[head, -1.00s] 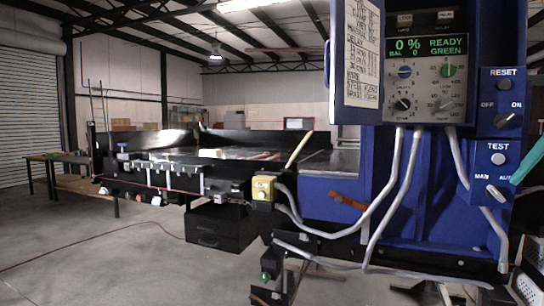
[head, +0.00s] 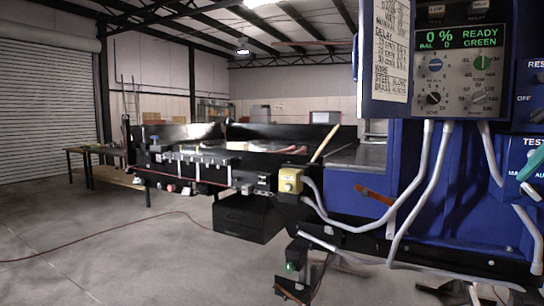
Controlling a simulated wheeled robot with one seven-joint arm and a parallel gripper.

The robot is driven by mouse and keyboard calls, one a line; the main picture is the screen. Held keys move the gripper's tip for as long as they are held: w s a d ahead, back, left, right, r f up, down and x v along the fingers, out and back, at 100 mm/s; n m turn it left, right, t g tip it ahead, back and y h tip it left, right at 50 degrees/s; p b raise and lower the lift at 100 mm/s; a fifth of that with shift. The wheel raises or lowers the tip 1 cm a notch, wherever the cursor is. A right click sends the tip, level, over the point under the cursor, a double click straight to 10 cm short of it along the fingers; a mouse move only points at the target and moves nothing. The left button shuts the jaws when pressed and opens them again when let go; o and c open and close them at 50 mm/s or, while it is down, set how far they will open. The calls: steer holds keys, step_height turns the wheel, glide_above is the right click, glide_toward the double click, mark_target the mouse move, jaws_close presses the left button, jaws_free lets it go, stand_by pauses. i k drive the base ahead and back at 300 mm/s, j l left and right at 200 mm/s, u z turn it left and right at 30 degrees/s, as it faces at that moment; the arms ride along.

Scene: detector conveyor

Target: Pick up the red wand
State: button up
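I cannot make out the red wand for certain. A small reddish streak (head: 292,150) shows on the conveyor (head: 250,145), too far off to identify. An orange-red bar (head: 375,195) lies against the blue detector housing (head: 338,190). A pale tan stick (head: 325,143) leans up at the conveyor's near end. My gripper is not clearly in view. A teal piece (head: 531,164) pokes in at the right edge in front of the switch panel; I cannot tell what it belongs to.
The control box (head: 465,75) reads "0 % READY GREEN" at the upper right, with grey cables (head: 427,150) hanging below. A black box (head: 248,217) stands under the conveyor. A workbench (head: 90,160) is at the left. The concrete floor at front left (head: 110,265) is open, apart from a thin red cable.

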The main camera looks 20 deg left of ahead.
mark_target(304, 148)
steer(key=i+j+u, duration=0.1)
steer(key=u, duration=0.4)
steer(key=i+j+u, duration=0.15)
steer(key=u, duration=0.35)
steer(key=i+u, duration=0.1)
steer(key=u, duration=0.35)
steer(key=i+u, duration=0.25)
steer(key=i, duration=0.25)
steer(key=i+u, duration=0.3)
steer(key=i, duration=0.25)
steer(key=i+l+u, duration=0.25)
steer(key=i, duration=0.25)
steer(key=i+j+z, duration=0.1)
steer(key=i, duration=0.25)
steer(key=i+j, duration=0.1)
steer(key=i, duration=0.25)
steer(key=i+z, duration=0.15)
steer(key=z, duration=0.25)
steer(key=i+z, duration=0.15)
steer(key=z, duration=0.3)
steer(key=i+z, duration=0.15)
steer(key=z, duration=0.25)
steer(key=i+z, duration=0.1)
steer(key=z, duration=0.25)
steer(key=i+z, duration=0.15)
steer(key=z, duration=0.25)
steer(key=i+z, duration=0.1)
steer(key=z, duration=0.25)
